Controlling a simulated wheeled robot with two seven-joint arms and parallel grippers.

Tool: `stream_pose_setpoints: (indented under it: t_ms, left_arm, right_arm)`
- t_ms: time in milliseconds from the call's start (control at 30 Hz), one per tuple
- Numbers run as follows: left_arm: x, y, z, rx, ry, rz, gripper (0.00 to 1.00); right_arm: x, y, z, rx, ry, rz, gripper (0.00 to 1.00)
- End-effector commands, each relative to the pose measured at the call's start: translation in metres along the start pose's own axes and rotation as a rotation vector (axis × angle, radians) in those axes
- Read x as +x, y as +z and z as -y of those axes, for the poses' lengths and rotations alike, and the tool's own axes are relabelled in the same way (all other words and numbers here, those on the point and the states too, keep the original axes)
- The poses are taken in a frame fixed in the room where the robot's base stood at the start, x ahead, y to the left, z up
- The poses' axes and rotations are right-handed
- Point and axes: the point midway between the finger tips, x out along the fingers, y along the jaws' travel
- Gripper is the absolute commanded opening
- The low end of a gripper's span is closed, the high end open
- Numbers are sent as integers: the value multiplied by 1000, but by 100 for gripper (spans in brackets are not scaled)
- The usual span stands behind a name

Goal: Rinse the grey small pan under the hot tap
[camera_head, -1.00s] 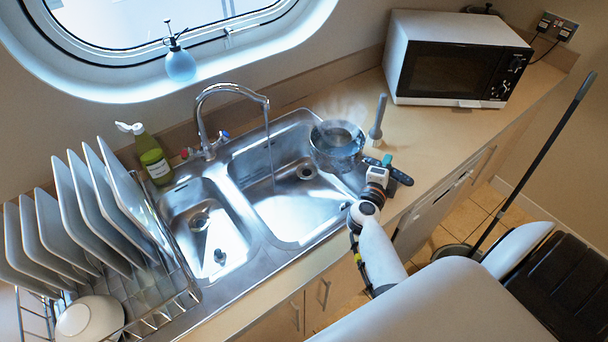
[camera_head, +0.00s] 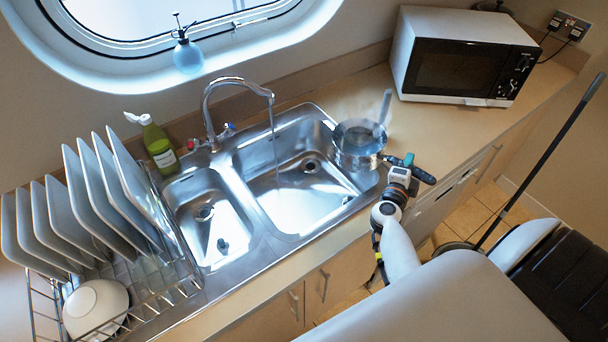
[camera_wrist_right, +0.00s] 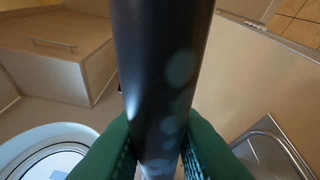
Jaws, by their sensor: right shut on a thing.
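The grey small pan (camera_head: 352,158) is held roughly level over the right end of the large sink basin. My right gripper (camera_head: 405,164) is shut on its black handle (camera_head: 426,177). The handle (camera_wrist_right: 160,70) also runs between the green finger pads (camera_wrist_right: 160,150) in the right wrist view. The chrome tap (camera_head: 210,108) arches over the sink, with a thin stream of water (camera_head: 274,140) falling into the large basin, left of the pan and apart from it. A red knob (camera_head: 191,144) and a blue knob (camera_head: 229,128) sit at its base. My left gripper is out of view.
A dish rack (camera_head: 180,285) with several plates and a white bowl (camera_head: 95,308) stands left of the sink. A green bottle (camera_head: 160,150) is behind it. A grey upright utensil (camera_head: 385,106) stands just behind the pan. A microwave (camera_head: 460,62) is at the back right. Counter between is clear.

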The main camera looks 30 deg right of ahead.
Motion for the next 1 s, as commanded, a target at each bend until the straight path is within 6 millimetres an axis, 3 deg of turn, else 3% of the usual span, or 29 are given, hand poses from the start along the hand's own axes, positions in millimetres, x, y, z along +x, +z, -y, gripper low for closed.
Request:
stream_pose_setpoints:
  t_ms: [467, 667, 1000]
  left_arm:
    - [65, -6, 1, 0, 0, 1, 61]
    - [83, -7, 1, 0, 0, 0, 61]
    - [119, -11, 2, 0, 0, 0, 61]
  right_arm:
    - [-25, -30, -9, -213, 183, 47, 0]
    - [-40, -46, -23, -318, 265, 69, 0]
    - [-58, -69, -18, -433, 353, 95, 0]
